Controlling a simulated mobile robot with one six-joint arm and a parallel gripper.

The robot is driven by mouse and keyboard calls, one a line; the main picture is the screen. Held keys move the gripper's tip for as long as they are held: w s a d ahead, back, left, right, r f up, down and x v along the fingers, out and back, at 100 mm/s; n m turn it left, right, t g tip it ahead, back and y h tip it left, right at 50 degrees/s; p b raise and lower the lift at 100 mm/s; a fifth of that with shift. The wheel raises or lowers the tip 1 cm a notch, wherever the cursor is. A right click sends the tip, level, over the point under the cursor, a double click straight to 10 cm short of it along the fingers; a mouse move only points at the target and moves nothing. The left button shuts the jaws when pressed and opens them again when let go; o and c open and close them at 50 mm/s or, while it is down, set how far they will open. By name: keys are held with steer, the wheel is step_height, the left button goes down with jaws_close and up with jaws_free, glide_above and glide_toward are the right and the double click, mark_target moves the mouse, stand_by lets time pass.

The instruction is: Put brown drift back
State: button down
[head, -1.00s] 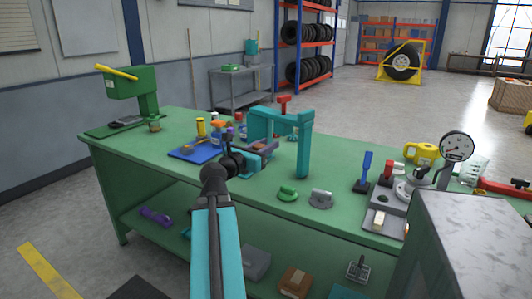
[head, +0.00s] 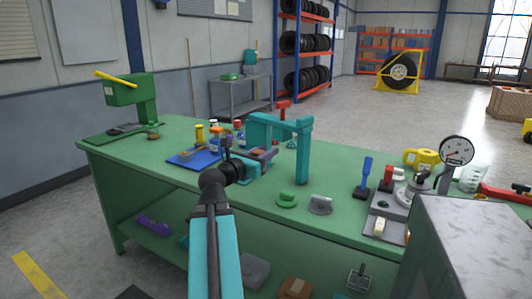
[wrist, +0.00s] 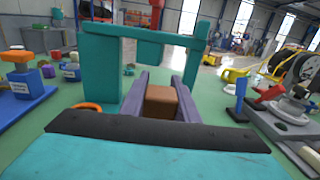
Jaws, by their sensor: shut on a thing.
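The brown drift (wrist: 162,103) shows in the wrist view as a brown block between the two purple fingers of my gripper (wrist: 160,88). My gripper is shut on it. In the head view my gripper (head: 262,154) is over the green bench, close to the teal press frame (head: 303,150). In the wrist view the teal frame (wrist: 102,75) stands just ahead, with its crossbar beyond the held block. The drift's lower end is hidden, so I cannot tell whether it touches anything. A blue mat (head: 187,158) with small items lies left of my gripper.
The green bench top (head: 255,200) has a green piece (head: 287,200) and a grey piece (head: 320,204) near its front edge. A dial gauge (head: 456,151) and grey fixture stand at the right. A green press (head: 130,95) stands at the left end.

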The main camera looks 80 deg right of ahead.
steer(key=shift+w, duration=0.1)
